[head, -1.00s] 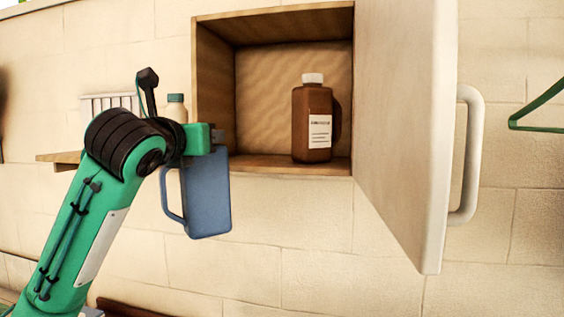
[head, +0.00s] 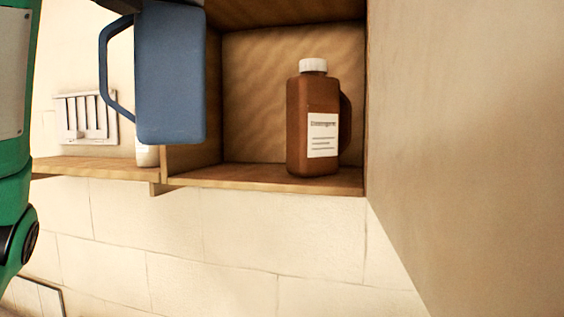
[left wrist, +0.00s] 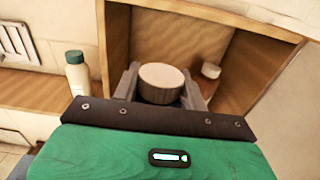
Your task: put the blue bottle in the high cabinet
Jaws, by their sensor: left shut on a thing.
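The blue bottle (head: 170,75), with a side handle on its left, hangs upright in front of the left side of the open high cabinet (head: 262,178). My left gripper (left wrist: 160,85) is shut on the bottle near its pale round cap, as the left wrist view shows. The cabinet door (head: 465,130) stands open at the right. My right gripper is not in view.
A brown bottle (head: 312,120) with a white cap and label stands in the right part of the cabinet. The cabinet floor left of it looks clear.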

